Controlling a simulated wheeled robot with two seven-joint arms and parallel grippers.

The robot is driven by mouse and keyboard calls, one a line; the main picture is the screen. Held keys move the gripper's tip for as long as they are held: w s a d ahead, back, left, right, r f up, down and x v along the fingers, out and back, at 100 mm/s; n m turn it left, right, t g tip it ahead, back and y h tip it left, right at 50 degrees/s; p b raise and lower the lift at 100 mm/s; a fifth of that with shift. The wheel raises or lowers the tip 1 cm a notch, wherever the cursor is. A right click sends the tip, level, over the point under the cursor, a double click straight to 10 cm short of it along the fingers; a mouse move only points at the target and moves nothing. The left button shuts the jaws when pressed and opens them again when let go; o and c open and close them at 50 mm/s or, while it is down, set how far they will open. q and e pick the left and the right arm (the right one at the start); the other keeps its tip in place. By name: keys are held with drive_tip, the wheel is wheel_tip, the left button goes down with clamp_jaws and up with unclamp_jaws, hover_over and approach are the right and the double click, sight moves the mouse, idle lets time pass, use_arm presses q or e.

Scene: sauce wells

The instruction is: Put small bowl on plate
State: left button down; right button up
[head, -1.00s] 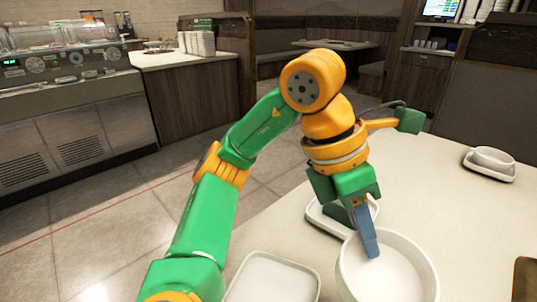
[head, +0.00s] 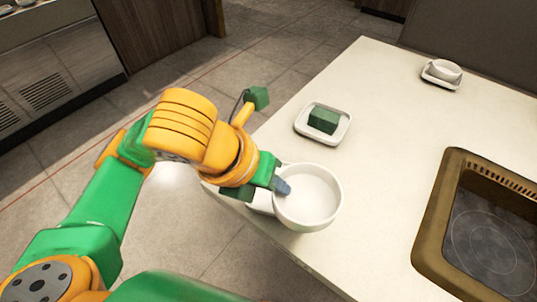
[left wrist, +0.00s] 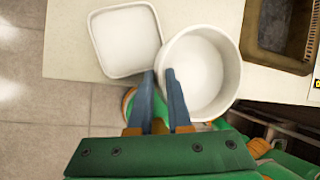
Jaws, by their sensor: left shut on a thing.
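A white round bowl (head: 312,190) is held by my left gripper (head: 281,186) near the table's left corner. In the left wrist view the gripper (left wrist: 164,98) is shut on the near rim of the bowl (left wrist: 207,72), with a finger on each side of the wall. A white square plate (head: 259,203) is just left of the bowl and partly hidden by it. The empty plate (left wrist: 126,40) also shows in the left wrist view, beside the bowl. I cannot tell how high the bowl is above the table. My right gripper is out of view.
A white plate (head: 342,133) with a green block (head: 323,120) on it lies behind the bowl. A smaller white bowl (head: 443,70) sits on a saucer (head: 440,84) at the far right. A brown-framed hob (head: 437,222) is at the right. The table between is clear.

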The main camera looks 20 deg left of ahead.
use_arm(q)
drive_tip(key=w+a+f, duration=0.1)
drive_tip(key=w+f, duration=0.1)
drive_tip(key=w+a+f+b, duration=0.1)
drive_tip(key=w+f, duration=0.1)
drive_tip(key=w+a+f, duration=0.1)
drive_tip(key=w+f, duration=0.2)
drive_tip(key=shift+a, duration=0.15)
wheel_tip(320, 180, down, 3)
drive_tip(key=shift+w+a+f, duration=0.1)
drive_tip(key=shift+w+f, duration=0.05)
drive_tip(key=shift+f+b, duration=0.35)
drive_tip(key=c, duration=0.9)
unclamp_jaws()
drive_tip(key=shift+o, duration=0.3)
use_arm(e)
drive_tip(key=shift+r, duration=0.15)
use_arm(q)
drive_tip(key=shift+r+p, duration=0.3)
drive_tip(key=shift+p, duration=0.05)
drive_tip(key=v, duration=1.2)
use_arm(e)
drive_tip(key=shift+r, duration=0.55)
use_arm(q)
drive_tip(key=shift+r, duration=0.1)
